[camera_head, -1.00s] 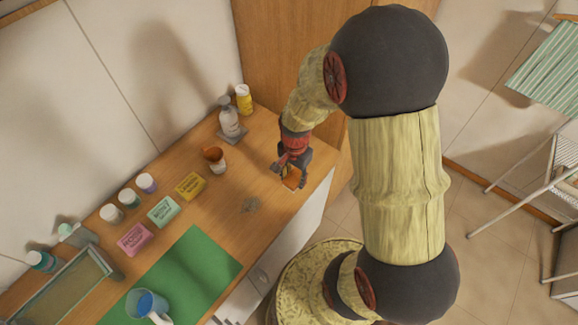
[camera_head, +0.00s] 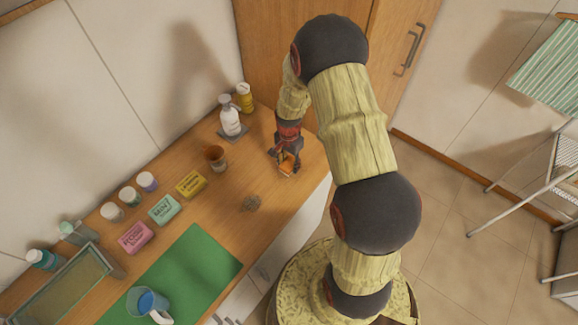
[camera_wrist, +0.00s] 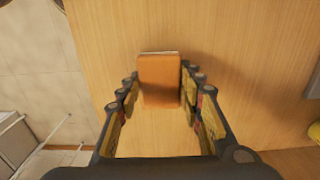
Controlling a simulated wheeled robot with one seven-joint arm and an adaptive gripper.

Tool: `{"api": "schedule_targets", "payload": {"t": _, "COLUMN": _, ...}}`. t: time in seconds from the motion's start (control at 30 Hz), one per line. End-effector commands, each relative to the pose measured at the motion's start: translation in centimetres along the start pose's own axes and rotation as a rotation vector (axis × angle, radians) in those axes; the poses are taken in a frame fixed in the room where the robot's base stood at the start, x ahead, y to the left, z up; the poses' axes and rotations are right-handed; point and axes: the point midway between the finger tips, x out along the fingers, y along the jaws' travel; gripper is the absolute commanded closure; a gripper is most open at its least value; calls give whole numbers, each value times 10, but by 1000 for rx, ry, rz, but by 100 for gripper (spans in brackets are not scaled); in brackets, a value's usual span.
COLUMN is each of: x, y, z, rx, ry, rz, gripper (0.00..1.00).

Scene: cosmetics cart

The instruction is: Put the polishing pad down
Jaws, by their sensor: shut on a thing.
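The polishing pad is a small orange-brown block (camera_head: 287,168) with a paler edge, near the right end of the wooden counter. It also shows in the wrist view, between the fingertips, as an orange block (camera_wrist: 160,82). My gripper (camera_head: 284,160) points down at the counter and is shut on the pad. In the wrist view the fingers of my gripper (camera_wrist: 160,88) flank the pad on both sides. Whether the pad touches the counter or hangs just above it, I cannot tell.
A brown cup (camera_head: 216,160), a white pump bottle (camera_head: 230,120) and a yellow bottle (camera_head: 244,97) stand left of my gripper. Counter around the pad is bare.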

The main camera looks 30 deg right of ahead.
Motion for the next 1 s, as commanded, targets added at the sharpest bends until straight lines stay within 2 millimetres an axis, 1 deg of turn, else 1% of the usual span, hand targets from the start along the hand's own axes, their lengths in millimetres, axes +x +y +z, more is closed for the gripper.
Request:
{"api": "schedule_targets", "payload": {"t": 0.03, "x": 9, "y": 2, "z": 1, "rx": 0, "ry": -3, "rz": 4, "gripper": 87}}
{"api": "schedule_targets", "payload": {"t": 0.13, "x": 18, "y": 1, "z": 1, "rx": 0, "ry": -1, "rz": 2, "gripper": 87}}
{"api": "schedule_targets", "payload": {"t": 0.4, "x": 20, "y": 0, "z": 0, "rx": 0, "ry": -1, "rz": 1, "gripper": 87}}
{"api": "schedule_targets", "payload": {"t": 0.8, "x": 34, "y": 2, "z": 2, "rx": 0, "ry": -2, "rz": 3, "gripper": 87}}
{"api": "schedule_targets", "payload": {"t": 0.83, "x": 34, "y": 2, "z": 2, "rx": 0, "ry": -3, "rz": 3, "gripper": 63}}
{"api": "schedule_targets", "payload": {"t": 1.0, "x": 35, "y": 4, "z": 3, "rx": 0, "ry": -5, "rz": 7, "gripper": 53}}
